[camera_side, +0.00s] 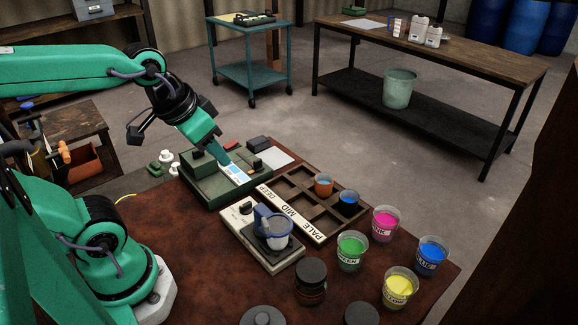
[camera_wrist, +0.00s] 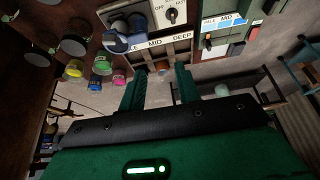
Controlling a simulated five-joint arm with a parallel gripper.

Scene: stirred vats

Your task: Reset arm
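My gripper (camera_side: 220,156) hangs tilted down over the green device with a small display (camera_side: 232,173) in the side view. I cannot tell there whether it touches the device. In the wrist view its two fingers (camera_wrist: 159,82) stand apart with nothing held between them. A stirrer unit (camera_side: 246,212) with a dial holds a blue-handled cup (camera_side: 272,230). Beside it, a compartment tray (camera_side: 292,216) marked PALE, MID and DEEP holds an orange cup (camera_side: 323,185) and a blue cup (camera_side: 348,201) on its right side.
Vats of green (camera_side: 351,250), pink (camera_side: 384,222), blue (camera_side: 431,255) and yellow (camera_side: 399,287) stand at the right of the brown worktop. A dark jar (camera_side: 310,281) and dark round lids (camera_side: 262,315) are at the front. Small white bottles (camera_side: 166,157) stand left of the green device.

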